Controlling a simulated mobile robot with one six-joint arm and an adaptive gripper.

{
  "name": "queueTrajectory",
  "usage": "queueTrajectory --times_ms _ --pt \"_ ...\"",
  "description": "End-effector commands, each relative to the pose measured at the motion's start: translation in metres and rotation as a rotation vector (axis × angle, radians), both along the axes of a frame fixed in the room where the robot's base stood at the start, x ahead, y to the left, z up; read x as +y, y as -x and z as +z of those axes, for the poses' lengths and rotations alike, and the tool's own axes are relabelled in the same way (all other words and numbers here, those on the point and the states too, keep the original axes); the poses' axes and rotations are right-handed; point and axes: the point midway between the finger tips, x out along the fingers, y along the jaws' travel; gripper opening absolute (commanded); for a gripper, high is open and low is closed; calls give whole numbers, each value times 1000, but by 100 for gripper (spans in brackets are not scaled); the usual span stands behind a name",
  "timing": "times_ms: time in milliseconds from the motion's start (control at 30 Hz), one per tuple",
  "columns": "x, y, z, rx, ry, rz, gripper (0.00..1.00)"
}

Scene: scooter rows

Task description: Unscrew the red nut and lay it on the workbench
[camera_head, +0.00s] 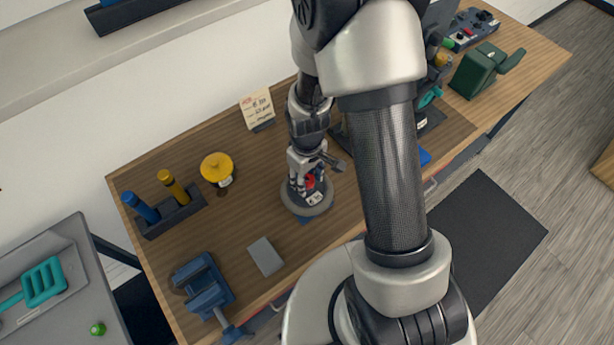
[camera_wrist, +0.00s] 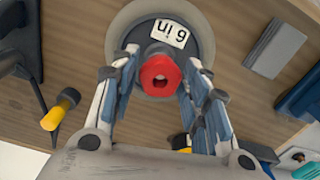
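The red nut (camera_wrist: 160,75) has a dark hole in its middle and sits over the centre of a round grey disc (camera_wrist: 199,24) with a "6 in" label. In the head view the red nut (camera_head: 310,181) is partly hidden by my gripper (camera_head: 305,181). The disc (camera_head: 316,209) stands on the wooden workbench (camera_head: 225,235). In the wrist view my gripper (camera_wrist: 163,63) is open, with one finger on each side of the nut. Small gaps seem to show between fingers and nut.
A grey flat block (camera_head: 265,256) and a blue vise (camera_head: 203,283) are nearer the front edge. A yellow round-topped thing (camera_head: 217,167) and a rack with blue and yellow handles (camera_head: 172,212) are at left. The wood between the block and the rack is bare.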

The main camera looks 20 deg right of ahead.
Motion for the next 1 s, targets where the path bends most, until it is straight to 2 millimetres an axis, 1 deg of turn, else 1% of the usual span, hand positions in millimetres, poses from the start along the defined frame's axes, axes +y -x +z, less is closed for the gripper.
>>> queueTrajectory --times_ms 33,67,433,500,567,633,967,1000 --pt "0 0 0 0 0 0 36" --pt "0 0 0 0 0 0 34" --pt "0 0 0 0 0 0 10" --pt "0 0 0 0 0 7 10" --pt "0 0 0 0 0 43 10" --pt "0 0 -1 0 0 125 10" --pt "0 0 -1 0 0 645 10" --pt "0 0 0 0 0 649 34"
